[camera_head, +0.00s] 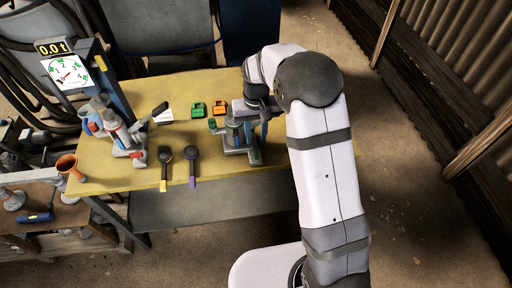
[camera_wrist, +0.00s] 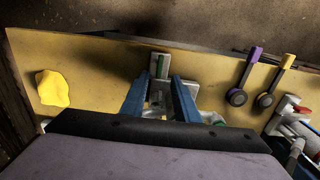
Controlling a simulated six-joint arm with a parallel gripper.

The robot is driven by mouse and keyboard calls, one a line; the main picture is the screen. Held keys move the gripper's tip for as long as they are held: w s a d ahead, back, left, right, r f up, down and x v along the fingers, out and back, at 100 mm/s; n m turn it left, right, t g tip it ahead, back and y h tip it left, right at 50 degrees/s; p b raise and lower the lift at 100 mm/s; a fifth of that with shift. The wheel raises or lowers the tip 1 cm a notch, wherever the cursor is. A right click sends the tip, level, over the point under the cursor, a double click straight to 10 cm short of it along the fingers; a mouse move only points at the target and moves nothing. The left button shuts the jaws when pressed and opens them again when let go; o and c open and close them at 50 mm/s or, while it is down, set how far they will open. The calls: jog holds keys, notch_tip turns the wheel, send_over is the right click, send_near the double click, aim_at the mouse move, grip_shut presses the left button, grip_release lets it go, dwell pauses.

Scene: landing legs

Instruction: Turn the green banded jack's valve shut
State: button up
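The green banded jack (camera_head: 236,137) stands on the yellow table, grey with green parts, partly covered by my wrist in the head view. In the wrist view its grey and green body (camera_wrist: 161,66) lies beyond and between my gripper's fingers. My gripper (camera_wrist: 158,82) has two blue fingers spread apart, one on each side of the jack's lower part. I cannot tell whether either finger touches it. The jack's valve is not clearly made out; small parts between the fingers are dark and unclear.
A second jack with red and blue parts (camera_head: 121,137) stands at left by a gauge (camera_head: 67,72) under a display reading 0.0 t. Yellow-handled (camera_head: 164,170) and purple-handled (camera_head: 191,167) tools lie between the jacks. Green (camera_head: 198,110) and orange (camera_head: 220,107) blocks lie behind.

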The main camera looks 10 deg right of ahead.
aim_at(256, 151)
jog(key=shift+f+p, duration=1.15)
jog(key=shift+f, duration=2.4)
grip_shut()
